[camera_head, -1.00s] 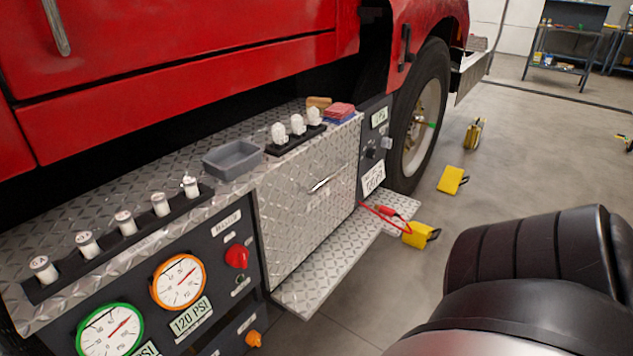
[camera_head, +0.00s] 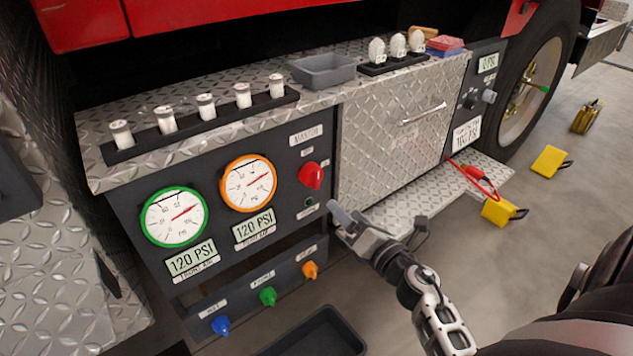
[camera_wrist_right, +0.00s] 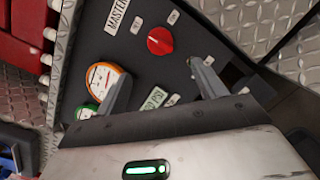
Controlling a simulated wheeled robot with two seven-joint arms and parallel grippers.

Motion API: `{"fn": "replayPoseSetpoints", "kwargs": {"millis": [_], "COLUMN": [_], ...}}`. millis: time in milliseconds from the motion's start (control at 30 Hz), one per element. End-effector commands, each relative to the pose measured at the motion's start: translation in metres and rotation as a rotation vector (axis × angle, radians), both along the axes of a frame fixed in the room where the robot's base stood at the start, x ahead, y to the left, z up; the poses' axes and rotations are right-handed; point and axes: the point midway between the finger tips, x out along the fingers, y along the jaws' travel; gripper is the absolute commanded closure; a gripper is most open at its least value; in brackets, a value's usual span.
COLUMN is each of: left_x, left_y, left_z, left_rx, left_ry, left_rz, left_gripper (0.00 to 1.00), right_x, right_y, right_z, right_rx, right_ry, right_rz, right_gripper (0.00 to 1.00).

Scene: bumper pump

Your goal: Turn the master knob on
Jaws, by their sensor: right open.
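The red master knob (camera_head: 312,175) sits on the dark panel under the MASTER label (camera_head: 306,135), right of the orange-rimmed gauge (camera_head: 249,183). In the right wrist view the knob (camera_wrist_right: 160,41) has a pale pointer mark; I cannot read its setting for certain. My right gripper (camera_head: 343,222) is below and right of the knob, apart from it. In the right wrist view its two fingers (camera_wrist_right: 162,84) are spread and empty, with the knob beyond and between them. My left gripper is not in view.
A green-rimmed gauge (camera_head: 174,216) is left of the orange one. Blue (camera_head: 220,325), green (camera_head: 268,296) and orange (camera_head: 310,269) knobs sit lower. A diamond-plate cabinet (camera_head: 395,150) stands right of the panel, with a step (camera_head: 440,205) below. A black tray (camera_head: 310,335) lies below the panel.

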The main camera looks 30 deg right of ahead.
Motion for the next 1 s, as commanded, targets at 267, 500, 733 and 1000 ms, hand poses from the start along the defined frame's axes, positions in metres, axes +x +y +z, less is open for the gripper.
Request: {"fn": "replayPoseSetpoints", "kwargs": {"millis": [267, 500, 733, 1000], "left_x": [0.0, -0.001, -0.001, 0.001], "left_y": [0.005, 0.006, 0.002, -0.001], "left_z": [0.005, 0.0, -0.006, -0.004], "left_rx": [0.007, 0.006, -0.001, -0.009], "left_ry": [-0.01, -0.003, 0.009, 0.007], "left_rz": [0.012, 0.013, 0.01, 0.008], "left_gripper": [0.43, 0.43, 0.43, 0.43], "right_x": [0.064, 0.108, 0.128, 0.131], "right_y": [-0.002, -0.003, -0.003, -0.004], "right_z": [0.001, 0.001, 0.0, 0.0], "right_rx": [0.003, 0.005, 0.005, 0.004], "right_ry": [-0.003, -0.003, 0.0, 0.0], "right_rz": [0.0, 0.0, 0.0, 0.0], "right_gripper": [0.3, 0.3, 0.3, 0.3]}}
